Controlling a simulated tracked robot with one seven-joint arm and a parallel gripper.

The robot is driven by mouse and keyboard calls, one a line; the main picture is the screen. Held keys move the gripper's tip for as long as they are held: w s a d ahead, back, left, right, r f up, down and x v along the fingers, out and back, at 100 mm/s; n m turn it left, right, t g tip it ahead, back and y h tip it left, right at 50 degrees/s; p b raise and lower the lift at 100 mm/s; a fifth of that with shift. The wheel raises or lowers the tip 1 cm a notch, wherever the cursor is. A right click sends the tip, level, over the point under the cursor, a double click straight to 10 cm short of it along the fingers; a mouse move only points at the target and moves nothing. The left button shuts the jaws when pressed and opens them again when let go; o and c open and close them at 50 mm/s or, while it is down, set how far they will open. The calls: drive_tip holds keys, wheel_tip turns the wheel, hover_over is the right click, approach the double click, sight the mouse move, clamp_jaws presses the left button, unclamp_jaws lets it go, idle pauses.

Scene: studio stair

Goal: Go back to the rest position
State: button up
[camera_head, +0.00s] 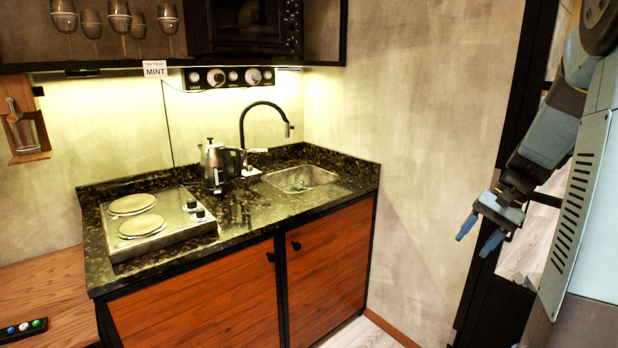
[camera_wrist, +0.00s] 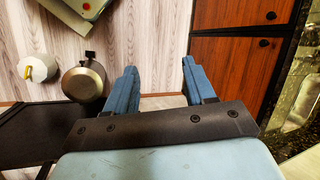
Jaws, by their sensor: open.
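My gripper (camera_head: 478,228) hangs at the right of the head view, fingers pointing down and apart, with nothing between them. It is to the right of the kitchen counter and clear of it. In the wrist view my gripper (camera_wrist: 160,88) shows two blue fingers spread wide, with bare floor and cabinet front beyond them.
A dark stone counter (camera_head: 250,215) carries a two-plate hob (camera_head: 160,222), a kettle (camera_head: 216,165) and a sink (camera_head: 300,178). Red-brown cabinet doors (camera_head: 328,262) are below. A metal pot (camera_wrist: 84,82) and a white round object (camera_wrist: 38,68) show in the wrist view.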

drive_tip(key=s+a+r+n+t+h, duration=0.2)
drive_tip(key=s+a+r+n, duration=0.1)
drive_tip(key=s+a+r, duration=0.2)
drive_tip(key=s+a+r+n+t+h, duration=0.3)
drive_tip(key=s+a+r, duration=0.3)
drive_tip(key=s+a, duration=0.3)
drive_tip(key=shift+s+a+r+n+t, duration=0.15)
drive_tip(key=shift+s+a+n+t, duration=0.2)
drive_tip(key=shift+s, duration=1.25)
drive_tip(key=shift+a, duration=0.1)
